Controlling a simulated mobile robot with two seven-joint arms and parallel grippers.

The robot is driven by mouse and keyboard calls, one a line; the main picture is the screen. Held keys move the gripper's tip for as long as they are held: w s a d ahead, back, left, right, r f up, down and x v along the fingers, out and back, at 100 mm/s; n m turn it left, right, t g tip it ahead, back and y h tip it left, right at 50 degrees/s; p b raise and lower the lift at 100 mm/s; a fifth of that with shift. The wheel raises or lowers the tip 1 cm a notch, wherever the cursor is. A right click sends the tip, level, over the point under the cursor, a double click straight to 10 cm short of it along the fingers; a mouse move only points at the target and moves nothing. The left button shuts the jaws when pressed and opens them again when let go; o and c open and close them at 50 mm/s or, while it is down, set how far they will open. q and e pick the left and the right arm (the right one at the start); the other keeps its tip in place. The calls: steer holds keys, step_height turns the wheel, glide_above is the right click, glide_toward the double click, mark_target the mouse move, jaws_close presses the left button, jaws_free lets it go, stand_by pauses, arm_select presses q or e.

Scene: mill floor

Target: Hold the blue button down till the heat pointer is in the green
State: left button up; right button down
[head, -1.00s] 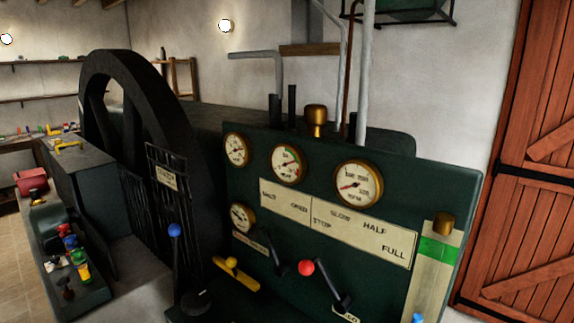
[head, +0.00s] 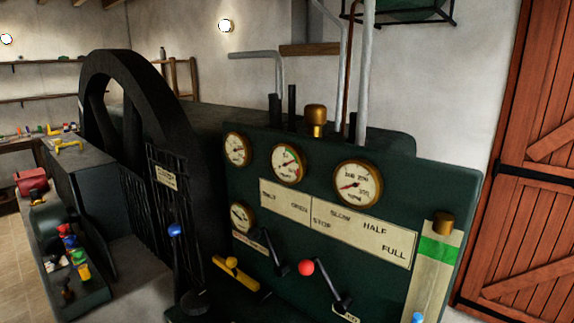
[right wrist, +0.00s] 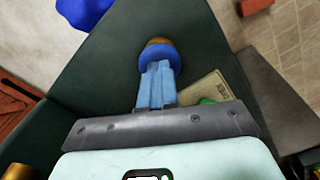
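The blue button (right wrist: 160,54), a round blue cap with a brassy part at its far side, shows in the right wrist view. My right gripper (right wrist: 158,68) has its two light-blue fingers together, with nothing seen between them. Their tips overlap the button in the picture; whether they press it I cannot tell. In the head view a small blue piece (head: 417,318) shows at the bottom edge, too cut off to name. A pale upright strip with a green band (head: 437,249) is on the panel's right. A middle dial (head: 287,163) has green and red arcs. No heat label is readable. My left gripper is out of view.
The dark green panel (head: 390,257) carries several dials, a lever with a red knob (head: 306,268) and a yellow handle (head: 236,275). A blue-knobbed lever (head: 174,231) stands left of it.

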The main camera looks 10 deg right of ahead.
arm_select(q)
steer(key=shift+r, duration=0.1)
arm_select(e)
steer(key=shift+r, duration=0.1)
step_height(320, 180, up, 5)
steer(key=p, duration=0.3)
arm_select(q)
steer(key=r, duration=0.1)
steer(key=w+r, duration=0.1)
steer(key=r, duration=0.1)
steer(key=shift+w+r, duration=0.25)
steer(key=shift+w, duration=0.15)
arm_select(e)
steer(key=shift+f, duration=0.2)
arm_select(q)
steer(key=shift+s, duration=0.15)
arm_select(e)
steer(key=shift+s, duration=0.1)
